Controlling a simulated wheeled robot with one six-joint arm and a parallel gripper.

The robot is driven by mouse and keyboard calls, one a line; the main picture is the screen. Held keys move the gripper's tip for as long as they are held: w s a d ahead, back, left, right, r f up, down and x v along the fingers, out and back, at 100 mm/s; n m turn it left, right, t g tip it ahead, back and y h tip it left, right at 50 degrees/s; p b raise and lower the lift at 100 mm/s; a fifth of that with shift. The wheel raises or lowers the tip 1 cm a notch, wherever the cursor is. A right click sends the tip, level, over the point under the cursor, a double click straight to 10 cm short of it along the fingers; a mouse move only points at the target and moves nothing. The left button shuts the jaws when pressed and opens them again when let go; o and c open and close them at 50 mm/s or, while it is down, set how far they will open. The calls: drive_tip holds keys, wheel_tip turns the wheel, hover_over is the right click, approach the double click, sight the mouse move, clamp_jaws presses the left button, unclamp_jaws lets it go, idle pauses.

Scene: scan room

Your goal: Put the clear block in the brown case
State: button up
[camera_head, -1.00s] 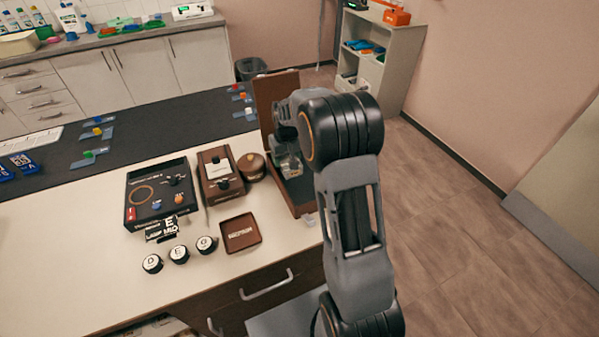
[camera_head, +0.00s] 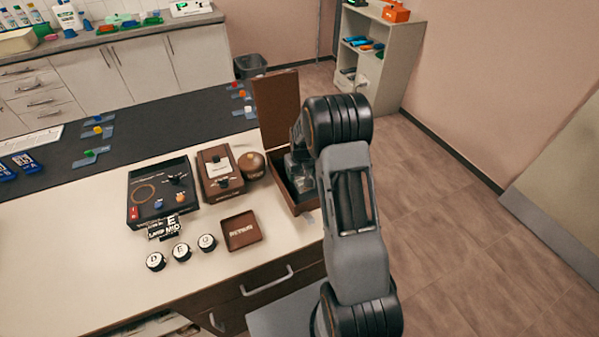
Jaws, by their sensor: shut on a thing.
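The brown case (camera_head: 277,112) stands at the right end of the table with its lid upright at the back. Its open lower part (camera_head: 299,208) faces up and is partly hidden by my arm. My gripper (camera_head: 299,162) points down over the case's lower part and is shut on the clear block (camera_head: 301,180). The block is see-through and sits low, at or inside the case's opening. I cannot tell whether it touches the case floor.
A brown box with a white label (camera_head: 219,168) and a round brown tin (camera_head: 252,164) stand left of the case. A black device (camera_head: 161,192), a small brown tray (camera_head: 241,231) and black round pieces labelled D, E and G (camera_head: 181,252) are further left and in front.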

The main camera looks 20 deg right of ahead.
sight(301, 174)
drive_tip(key=shift+f, duration=0.1)
drive_tip(key=o, duration=1.3)
wheel_tip(301, 174, up, 12)
drive_tip(key=s+b, duration=0.1)
drive_tip(key=s, duration=0.1)
drive_tip(key=s+a+r+t, duration=0.1)
drive_tip(key=s+a+r, duration=0.5)
drive_tip(key=s+r, duration=0.2)
drive_tip(key=shift+t, duration=0.9)
drive_tip(key=s+a, duration=0.1)
drive_tip(key=s, duration=0.3)
drive_tip(key=s+a+r, duration=0.1)
drive_tip(key=s+a, duration=0.1)
drive_tip(key=s, duration=0.3)
drive_tip(key=s+a, duration=0.2)
drive_tip(key=s, duration=0.2)
drive_tip(key=shift+s+r, duration=0.3)
drive_tip(key=shift+r, duration=0.1)
